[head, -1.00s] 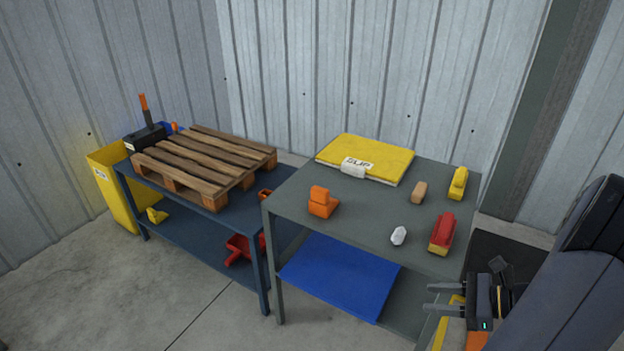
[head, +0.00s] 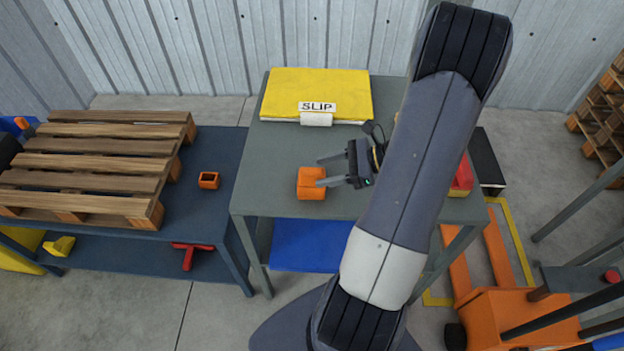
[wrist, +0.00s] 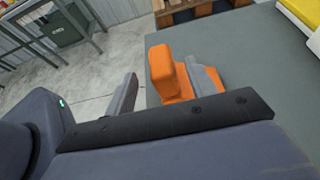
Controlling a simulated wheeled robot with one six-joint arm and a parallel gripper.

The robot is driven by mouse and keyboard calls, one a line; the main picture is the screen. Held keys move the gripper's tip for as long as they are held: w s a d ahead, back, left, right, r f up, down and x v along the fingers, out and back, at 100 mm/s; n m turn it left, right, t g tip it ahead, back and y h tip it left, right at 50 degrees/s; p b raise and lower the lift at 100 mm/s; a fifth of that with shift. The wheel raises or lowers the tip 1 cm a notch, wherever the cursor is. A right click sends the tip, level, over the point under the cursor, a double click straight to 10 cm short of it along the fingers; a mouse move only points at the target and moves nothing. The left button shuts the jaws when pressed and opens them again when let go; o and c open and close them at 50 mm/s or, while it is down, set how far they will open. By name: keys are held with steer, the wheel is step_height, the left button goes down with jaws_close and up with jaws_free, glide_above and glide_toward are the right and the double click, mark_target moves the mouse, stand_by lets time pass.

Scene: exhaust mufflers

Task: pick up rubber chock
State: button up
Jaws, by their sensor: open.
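An orange block with a raised part, which I take to be the rubber chock (head: 308,184), sits on the grey table (head: 262,150) near its front left. My gripper (head: 321,171) is open and empty, just right of the chock. In the head view one fingertip overlaps the chock's right side. In the wrist view the chock's raised part (wrist: 163,72) shows between the two fingers, and the right finger hides part of its base. I cannot tell whether a finger touches it.
A yellow pad labelled SLIP (head: 315,90) lies at the table's back. A red block (head: 462,178) shows at the right, partly behind my arm, which hides other tabletop items.

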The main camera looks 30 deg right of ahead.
mark_target(304, 175)
steer(key=shift+p+x, duration=0.5)
steer(key=shift+x, duration=2.6)
jaws_close()
